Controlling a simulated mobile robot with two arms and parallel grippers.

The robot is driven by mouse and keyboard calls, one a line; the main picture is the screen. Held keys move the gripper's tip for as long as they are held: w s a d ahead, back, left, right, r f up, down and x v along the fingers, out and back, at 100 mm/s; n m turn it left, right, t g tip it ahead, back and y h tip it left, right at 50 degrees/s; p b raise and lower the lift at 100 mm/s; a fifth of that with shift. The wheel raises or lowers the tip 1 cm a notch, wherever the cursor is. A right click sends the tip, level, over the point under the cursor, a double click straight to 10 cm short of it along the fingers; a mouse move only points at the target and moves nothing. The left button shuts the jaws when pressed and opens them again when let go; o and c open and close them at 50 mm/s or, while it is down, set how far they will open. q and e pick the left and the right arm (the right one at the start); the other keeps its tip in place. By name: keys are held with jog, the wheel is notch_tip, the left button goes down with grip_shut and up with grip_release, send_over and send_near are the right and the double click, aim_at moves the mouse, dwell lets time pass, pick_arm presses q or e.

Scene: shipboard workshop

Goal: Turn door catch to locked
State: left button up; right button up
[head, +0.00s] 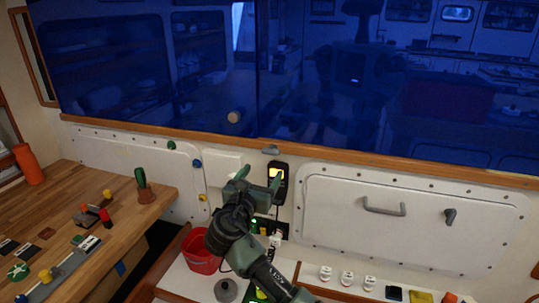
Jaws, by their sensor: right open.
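A white panel door (330,222) is set in the wall at the right, with a grey bar handle (385,207) on it. A small dark grey catch (449,216) sits on the door to the right of that handle; its lever looks turned downward, but it is too small to tell whether it is locked. My right gripper (260,177) is open and empty, fingers pointing up, well to the left of the catch. My left gripper is not in view.
A wooden workbench (150,215) at the left holds tools and small parts. A red bucket (203,262) stands below the gripper's left side. Several white switches (347,278) line the low counter under the door. A dark blue window spans the top.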

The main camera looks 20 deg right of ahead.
aim_at(270, 153)
jog(key=w+d, duration=0.1)
jog(key=w+d+r+p, duration=0.1)
jog(key=w, duration=0.1)
jog(key=w+d+r, duration=0.1)
jog(key=w, duration=0.1)
jog(key=shift+w+d+p, duration=0.15)
jog(key=shift+w+p, duration=0.1)
jog(key=shift+p, duration=0.1)
jog(key=shift+w+d+f, duration=0.1)
jog(key=shift+w+d, duration=0.25)
jog(key=shift+w, duration=0.25)
jog(key=c, duration=1.4)
